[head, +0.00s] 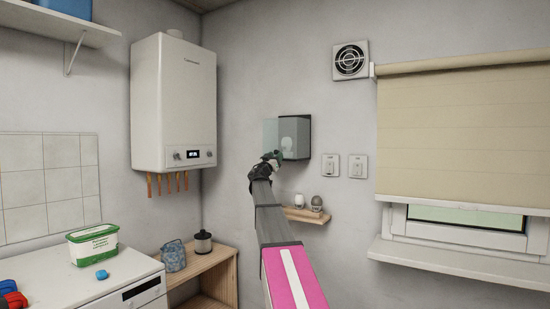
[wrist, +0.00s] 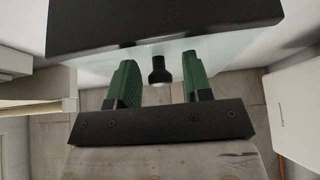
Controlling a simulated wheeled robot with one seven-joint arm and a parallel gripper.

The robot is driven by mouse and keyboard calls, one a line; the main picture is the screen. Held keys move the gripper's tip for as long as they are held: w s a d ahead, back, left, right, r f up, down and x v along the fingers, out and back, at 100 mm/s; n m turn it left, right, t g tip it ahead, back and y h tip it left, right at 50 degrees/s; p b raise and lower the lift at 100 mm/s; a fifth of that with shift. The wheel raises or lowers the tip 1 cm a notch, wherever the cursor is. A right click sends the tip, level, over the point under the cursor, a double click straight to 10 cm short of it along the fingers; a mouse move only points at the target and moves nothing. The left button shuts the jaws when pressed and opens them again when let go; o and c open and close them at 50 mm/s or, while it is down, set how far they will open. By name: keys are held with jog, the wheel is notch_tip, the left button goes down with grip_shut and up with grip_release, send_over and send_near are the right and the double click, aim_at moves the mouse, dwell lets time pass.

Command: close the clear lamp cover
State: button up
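The lamp is a dark box (head: 304,138) on the wall, also seen in the wrist view (wrist: 165,22) along the top. Its clear cover (head: 271,131) stands swung out to the left of the box in the head view. In the wrist view the cover (wrist: 215,50) shows as a pale greenish pane below the box. A small black knob (wrist: 160,69) shows by the pane. My gripper (head: 273,156) is at the cover's lower part. Its green fingers (wrist: 159,61) are apart, one on each side of the knob, with visible gaps. Whether anything touches is unclear.
A small wooden shelf (head: 306,215) with two small items is below the lamp. Two switches (head: 343,167) are to its right, and a vent (head: 350,60) is above right. A white boiler (head: 173,102) hangs to the left. The wall between boiler and cover is bare.

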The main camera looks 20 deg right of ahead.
jog(key=shift+d+r, duration=0.15)
jog(key=shift+d, duration=0.05)
dwell(0.3)
jog(key=shift+s+a, duration=0.1)
jog(key=shift+s, duration=0.05)
jog(key=v, duration=1.1)
